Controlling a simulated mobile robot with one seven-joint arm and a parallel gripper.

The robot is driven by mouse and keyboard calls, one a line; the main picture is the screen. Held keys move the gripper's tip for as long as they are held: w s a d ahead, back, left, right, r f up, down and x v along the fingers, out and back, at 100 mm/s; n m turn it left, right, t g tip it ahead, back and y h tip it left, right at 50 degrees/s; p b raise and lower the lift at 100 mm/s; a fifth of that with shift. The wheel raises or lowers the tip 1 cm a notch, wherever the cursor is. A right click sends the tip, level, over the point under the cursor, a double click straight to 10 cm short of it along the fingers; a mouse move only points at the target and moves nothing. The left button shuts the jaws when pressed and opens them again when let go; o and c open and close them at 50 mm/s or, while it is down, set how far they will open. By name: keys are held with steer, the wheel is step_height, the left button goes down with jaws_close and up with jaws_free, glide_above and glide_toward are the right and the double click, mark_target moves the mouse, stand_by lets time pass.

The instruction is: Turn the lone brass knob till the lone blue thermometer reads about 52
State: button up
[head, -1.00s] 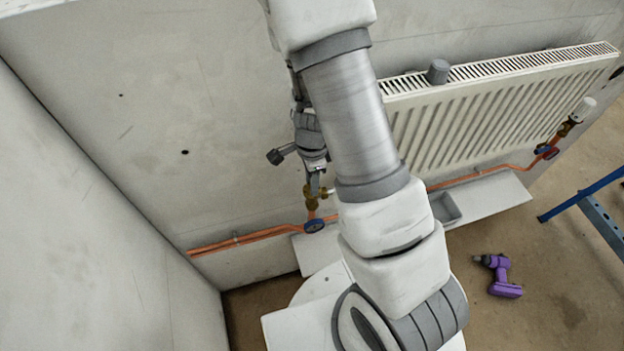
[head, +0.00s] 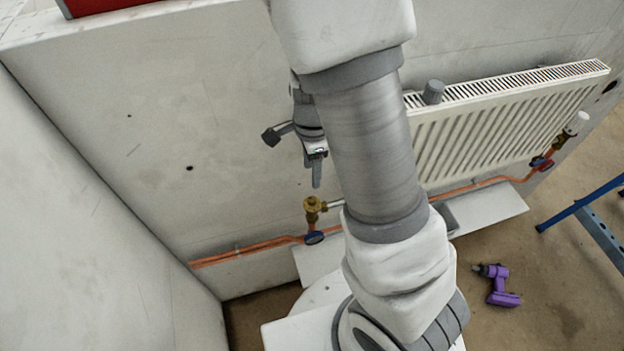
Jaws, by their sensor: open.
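The brass knob (head: 313,204) sits on the valve at the left end of the radiator, low on the wall. The blue thermometer (head: 314,238) is just below it on the copper pipe; its face is too small and oblique to read. My gripper (head: 317,174) is above the brass knob and apart from it, fingers pointing down, open and empty. My arm covers part of the gripper and the pipe to the right of the valve.
A white radiator (head: 490,125) hangs on the wall at right, with a white knob (head: 577,123) and another gauge (head: 541,164) at its far end. A purple drill (head: 500,287) lies on the floor near a blue metal frame (head: 590,203). A wall closes the left side.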

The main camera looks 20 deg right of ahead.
step_height(320, 180, up, 6)
steer(key=p, duration=0.1)
steer(key=shift+r, duration=0.2)
stand_by(0.4)
steer(key=s+r+n+t, duration=0.2)
steer(key=s+r+n, duration=0.4)
steer(key=r+n, duration=0.3)
steer(key=s+r+n+t, duration=0.3)
steer(key=s+r+n, duration=0.4)
steer(key=r+n, duration=0.2)
steer(key=shift+a+r+t, duration=0.2)
steer(key=shift+r+t, duration=0.1)
steer(key=shift+r, duration=0.65)
stand_by(4.3)
